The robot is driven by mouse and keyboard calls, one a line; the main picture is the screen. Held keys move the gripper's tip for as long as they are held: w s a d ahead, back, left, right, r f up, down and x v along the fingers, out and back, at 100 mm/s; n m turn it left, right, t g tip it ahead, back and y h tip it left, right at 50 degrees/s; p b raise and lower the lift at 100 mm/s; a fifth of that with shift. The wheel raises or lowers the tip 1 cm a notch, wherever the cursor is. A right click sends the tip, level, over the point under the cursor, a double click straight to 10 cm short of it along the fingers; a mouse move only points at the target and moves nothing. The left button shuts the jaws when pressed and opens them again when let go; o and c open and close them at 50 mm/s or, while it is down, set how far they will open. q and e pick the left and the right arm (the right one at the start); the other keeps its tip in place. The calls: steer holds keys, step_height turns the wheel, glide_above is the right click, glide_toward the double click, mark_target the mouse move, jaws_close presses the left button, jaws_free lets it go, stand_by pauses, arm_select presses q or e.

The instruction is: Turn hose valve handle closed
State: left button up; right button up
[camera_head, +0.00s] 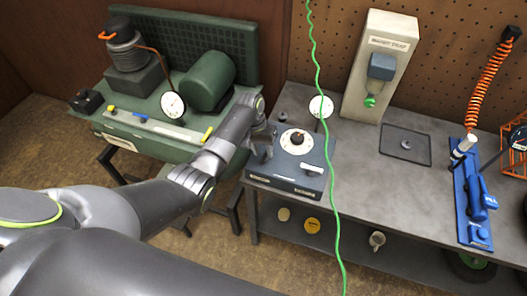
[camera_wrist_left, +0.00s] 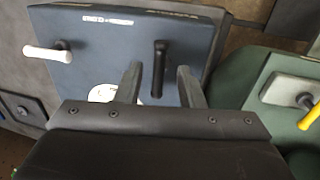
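A blue-grey box (camera_head: 286,182) with a white round dial (camera_head: 295,141) stands on the grey bench. A white lever handle (camera_head: 311,168) is on its right side in the head view and at the left in the wrist view (camera_wrist_left: 47,52). A dark upright lever handle (camera_wrist_left: 158,68) stands on the same box. My left gripper (camera_head: 264,145) is at the box's left side in the head view. In the wrist view its open fingers (camera_wrist_left: 159,78) stand on either side of the dark handle, with gaps visible. Which lever is the hose valve's I cannot tell. My right gripper is out of view.
A green machine (camera_head: 210,80) with a gauge (camera_head: 173,105) stands left. A green hose (camera_head: 321,120) hangs down just right of the box. A blue device (camera_head: 470,200) below an orange coiled hose (camera_head: 490,75) is at right. The bench (camera_head: 390,200) between is mostly clear.

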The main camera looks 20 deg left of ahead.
arm_select(q)
steer(key=shift+d+f, duration=0.2)
steer(key=shift+f, duration=0.7)
steer(key=shift+c, duration=0.4)
jaws_close()
